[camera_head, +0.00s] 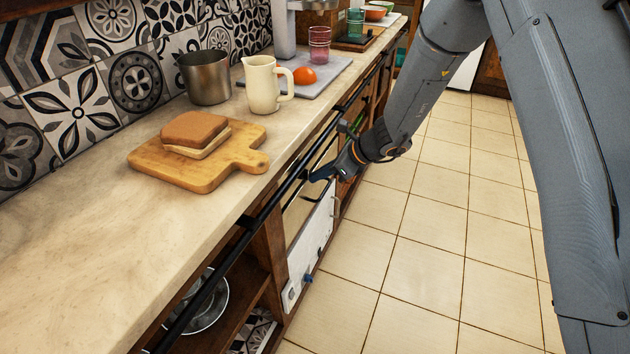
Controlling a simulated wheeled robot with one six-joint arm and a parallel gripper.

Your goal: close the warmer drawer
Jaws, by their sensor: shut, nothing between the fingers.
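The warmer (310,245) shows as a white-fronted unit under the counter, with a dark handle and a blue knob near its lower end. A pale panel lies between this front and the black rail. From this steep angle I cannot tell how far its drawer stands out. My gripper (320,174) is shut and empty. It is beside the counter front, near the far upper end of the white front and close to the black rail. Whether it touches the front is not clear. My arm comes down from the upper right.
A black rail (268,207) runs along the counter edge. On the counter (130,260) are a cutting board (243,163) with bread (194,132), a cream pitcher (262,85) and a metal pot (204,78). A glass bowl (208,312) sits on the lower shelf. The tiled floor (420,260) is clear.

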